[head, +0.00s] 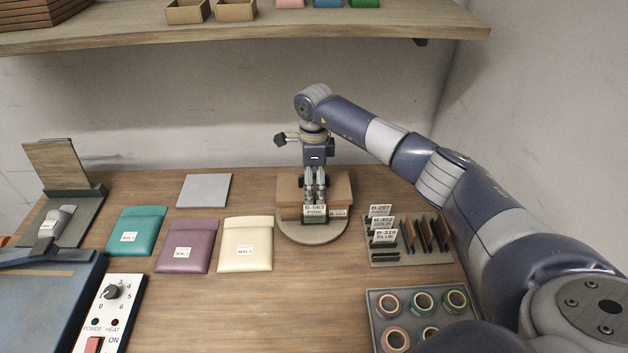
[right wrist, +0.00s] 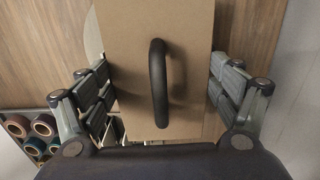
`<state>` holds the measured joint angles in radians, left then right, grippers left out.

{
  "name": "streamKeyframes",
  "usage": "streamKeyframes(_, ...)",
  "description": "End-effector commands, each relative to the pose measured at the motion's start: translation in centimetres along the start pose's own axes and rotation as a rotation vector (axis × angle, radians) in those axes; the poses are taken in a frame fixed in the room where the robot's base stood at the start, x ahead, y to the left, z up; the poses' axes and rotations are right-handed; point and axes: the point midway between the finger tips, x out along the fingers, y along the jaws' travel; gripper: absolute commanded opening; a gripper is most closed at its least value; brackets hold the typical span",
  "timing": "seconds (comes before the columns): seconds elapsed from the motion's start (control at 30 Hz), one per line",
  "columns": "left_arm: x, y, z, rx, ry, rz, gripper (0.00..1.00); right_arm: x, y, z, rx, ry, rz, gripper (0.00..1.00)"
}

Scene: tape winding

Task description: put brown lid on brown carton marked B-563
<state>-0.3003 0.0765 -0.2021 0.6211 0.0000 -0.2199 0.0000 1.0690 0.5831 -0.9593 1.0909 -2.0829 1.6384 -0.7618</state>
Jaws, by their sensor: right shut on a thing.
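The brown carton (head: 291,214) stands on a rounded grey stand (head: 312,236) at the middle of the table. A dark curved handle (right wrist: 159,85) crosses the lid. Whether the lid touches the carton is unclear. My left gripper is not in view.
A rack with cards (head: 412,254) and a tray of tape rolls (head: 376,310) lie to the right. Teal, purple and cream pouches (head: 245,258) and a grey square (head: 204,190) lie left. A control panel (head: 108,310) is front left. A shelf (head: 250,30) overhangs the back.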

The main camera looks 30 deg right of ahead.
Motion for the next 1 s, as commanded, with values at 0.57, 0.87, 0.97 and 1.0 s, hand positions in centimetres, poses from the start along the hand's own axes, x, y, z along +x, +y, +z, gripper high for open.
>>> streamKeyframes(0.57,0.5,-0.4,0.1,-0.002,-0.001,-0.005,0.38,0.5,0.0,0.0,0.001,0.001,0.0,1.0)
streamKeyframes(0.87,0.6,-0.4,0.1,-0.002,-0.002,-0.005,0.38,-0.9,-0.1,0.0,0.001,-0.001,-0.004,1.0)
streamKeyframes(0.97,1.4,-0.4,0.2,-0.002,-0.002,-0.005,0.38,-2.6,-0.1,0.0,0.0,-0.001,-0.005,1.0)
streamKeyframes(1.0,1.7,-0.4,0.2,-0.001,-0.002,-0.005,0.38,-3.4,-0.2,0.0,0.0,-0.001,-0.005,1.0)
